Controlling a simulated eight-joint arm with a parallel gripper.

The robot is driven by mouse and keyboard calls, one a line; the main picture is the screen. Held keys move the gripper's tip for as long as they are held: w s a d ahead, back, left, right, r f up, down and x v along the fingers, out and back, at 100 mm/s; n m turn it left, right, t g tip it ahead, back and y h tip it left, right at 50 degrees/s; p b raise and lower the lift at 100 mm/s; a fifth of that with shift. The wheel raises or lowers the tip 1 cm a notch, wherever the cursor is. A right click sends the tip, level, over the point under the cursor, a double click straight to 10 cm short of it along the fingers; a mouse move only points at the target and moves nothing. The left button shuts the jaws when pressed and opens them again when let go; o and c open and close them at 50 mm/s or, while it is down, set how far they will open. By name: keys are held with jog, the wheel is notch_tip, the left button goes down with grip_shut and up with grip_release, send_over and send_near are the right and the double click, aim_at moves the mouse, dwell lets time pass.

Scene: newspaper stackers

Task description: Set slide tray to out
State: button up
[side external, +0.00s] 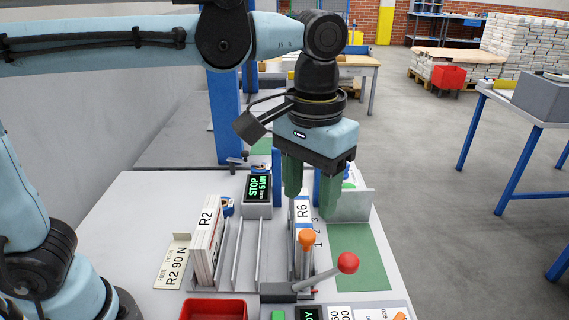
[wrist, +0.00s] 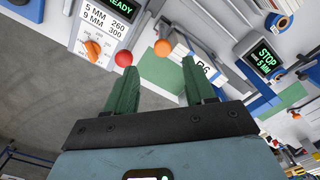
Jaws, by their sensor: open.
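My gripper (side external: 311,206) points down with its green fingers open and empty, over the far part of the R6 slot. Its fingers also show in the wrist view (wrist: 160,72), spread apart. The label R6 (side external: 302,212) stands just below and between the fingers. An orange knob (side external: 307,239) sits at the near end of that slot, beside a 1-2-3 scale; it also shows beyond the fingertips in the wrist view (wrist: 162,47). A lever with a red ball (side external: 348,263) rises nearer and to the right. I cannot tell which part is the slide tray or its position.
Upright papers marked R2 (side external: 206,238) stand left of empty metal dividers (side external: 235,250). A STOP display (side external: 258,188) stands behind them. A red bin (side external: 213,309) is at the near edge. The green mat (side external: 360,262) on the right is mostly clear.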

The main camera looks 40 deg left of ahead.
jog(key=shift+r, duration=2.3)
jog(key=s+a+f+t, duration=0.1)
jog(key=a+f+t, duration=0.2)
jog(key=a+f, duration=0.3)
jog(key=s+a+f+t, duration=0.1)
jog(key=a+f+t, duration=0.3)
jog(key=a, duration=0.8)
notch_tip(320, 180, down, 3)
jog(key=shift+s+r, duration=0.1)
jog(key=shift+s, duration=0.1)
